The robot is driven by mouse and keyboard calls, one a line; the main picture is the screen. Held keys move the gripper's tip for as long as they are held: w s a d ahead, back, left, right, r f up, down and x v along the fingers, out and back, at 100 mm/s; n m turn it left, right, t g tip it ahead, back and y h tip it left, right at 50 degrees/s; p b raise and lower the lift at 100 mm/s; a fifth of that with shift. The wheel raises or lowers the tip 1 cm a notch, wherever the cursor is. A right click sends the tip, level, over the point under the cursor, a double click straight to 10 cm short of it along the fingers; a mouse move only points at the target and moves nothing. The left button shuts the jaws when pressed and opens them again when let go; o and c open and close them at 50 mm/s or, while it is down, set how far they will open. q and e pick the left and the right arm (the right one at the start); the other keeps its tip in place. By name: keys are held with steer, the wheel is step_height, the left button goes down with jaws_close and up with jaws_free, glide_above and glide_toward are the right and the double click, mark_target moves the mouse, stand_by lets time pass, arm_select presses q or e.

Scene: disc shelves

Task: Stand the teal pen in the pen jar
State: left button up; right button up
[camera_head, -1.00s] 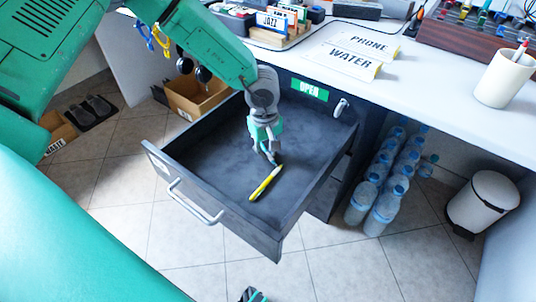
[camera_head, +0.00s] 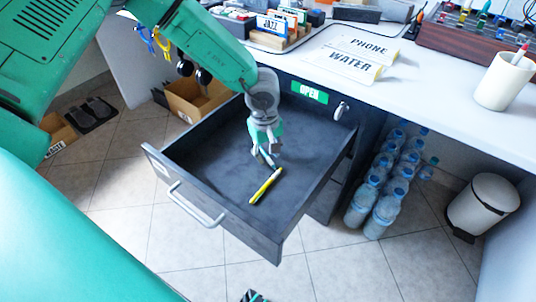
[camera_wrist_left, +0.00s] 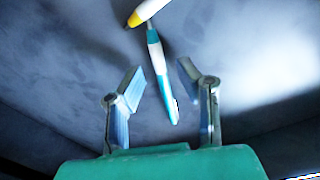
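The teal pen (camera_wrist_left: 158,62), teal and white, lies in the open drawer (camera_head: 205,158). In the left wrist view it lies lengthwise in the gap between the fingers, apart from both. In the head view it is mostly hidden by my left gripper (camera_head: 266,157). That gripper, also in the wrist view (camera_wrist_left: 160,82), is open and points down into the drawer. The pen jar (camera_head: 505,80) is a white cup on the desk at the far right, with a red-tipped pen standing in it. My right gripper cannot be clearly made out; a small dark and green part (camera_head: 253,296) shows at the bottom edge.
A yellow and white pen (camera_head: 266,187) lies in the drawer close to the teal pen; its end shows in the wrist view (camera_wrist_left: 147,11). The drawer walls surround the gripper. Signs reading PHONE and WATER (camera_head: 350,62) lie on the desk. Bottles (camera_head: 376,196) and a bin (camera_head: 482,207) stand below.

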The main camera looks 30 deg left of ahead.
arm_select(q)
step_height(320, 180, up, 12)
steer(key=p, duration=0.5)
steer(key=shift+s+a, duration=0.15)
steer(key=shift+s, duration=0.2)
